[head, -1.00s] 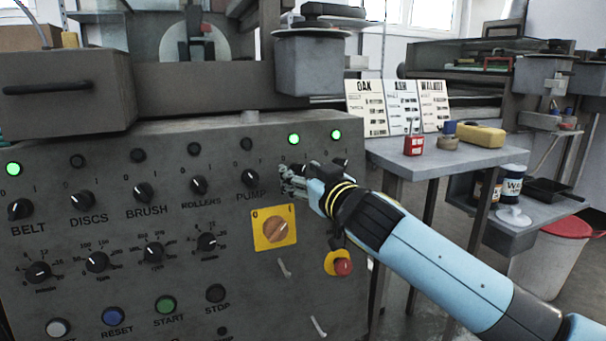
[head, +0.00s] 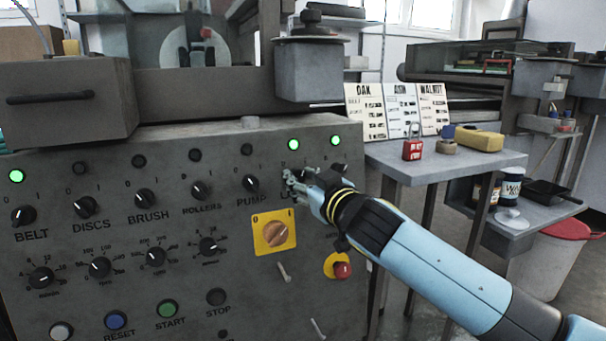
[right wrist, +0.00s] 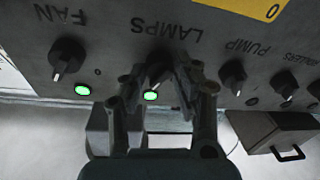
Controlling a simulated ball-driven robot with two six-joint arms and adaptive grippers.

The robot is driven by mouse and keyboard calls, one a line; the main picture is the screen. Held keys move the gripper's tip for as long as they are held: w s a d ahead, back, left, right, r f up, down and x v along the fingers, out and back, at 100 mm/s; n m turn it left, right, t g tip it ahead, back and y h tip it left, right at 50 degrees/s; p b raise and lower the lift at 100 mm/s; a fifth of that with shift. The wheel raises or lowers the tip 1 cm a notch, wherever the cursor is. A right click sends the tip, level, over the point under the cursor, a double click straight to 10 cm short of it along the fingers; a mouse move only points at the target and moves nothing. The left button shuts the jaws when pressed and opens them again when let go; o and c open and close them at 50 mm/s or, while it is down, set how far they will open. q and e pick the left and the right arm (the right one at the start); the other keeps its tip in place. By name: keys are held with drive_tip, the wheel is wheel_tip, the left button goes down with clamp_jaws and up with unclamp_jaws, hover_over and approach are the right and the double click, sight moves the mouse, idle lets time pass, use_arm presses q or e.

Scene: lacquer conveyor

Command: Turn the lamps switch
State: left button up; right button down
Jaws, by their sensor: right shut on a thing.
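The lamps switch (right wrist: 157,74) is a dark round knob beside its upside-down LAMPS label in the right wrist view. My right gripper (right wrist: 158,84) is shut on it, with a finger on either side. In the head view the right gripper (head: 292,182) is against the upper right of the grey control panel (head: 100,260) and hides the knob and most of its label. The small light above the knob (head: 293,145) glows green, and this light also shows in the right wrist view (right wrist: 151,96). My left gripper is not in view.
The pump knob (head: 250,184) is just left of the gripper; the fan knob (right wrist: 67,57) is on the other side. Below are a yellow-plated orange switch (head: 274,234) and a red button (head: 342,271). A grey table (head: 440,163) stands at right.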

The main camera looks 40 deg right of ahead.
drive_tip(key=n+p, duration=0.2)
drive_tip(key=p, duration=0.1)
drive_tip(key=r+n+y+p, duration=0.1)
drive_tip(key=n+p, duration=0.1)
drive_tip(key=p, duration=0.1)
drive_tip(key=shift+n, duration=0.4)
drive_tip(key=n+g+y+p, duration=0.1)
drive_tip(key=n+p, duration=0.3)
drive_tip(key=p, duration=0.2)
use_arm(q)
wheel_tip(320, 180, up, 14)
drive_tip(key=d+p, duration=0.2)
drive_tip(key=p, duration=0.1)
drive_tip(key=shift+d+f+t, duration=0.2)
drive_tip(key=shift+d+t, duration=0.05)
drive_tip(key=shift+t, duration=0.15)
use_arm(e)
drive_tip(key=shift+f+n+g, duration=0.15)
drive_tip(key=shift+f+n, duration=0.05)
drive_tip(key=shift+n, duration=0.55)
drive_tip(key=shift+f+n+g, duration=0.15)
drive_tip(key=shift+n, duration=0.6)
drive_tip(key=c, duration=1)
unclamp_jaws()
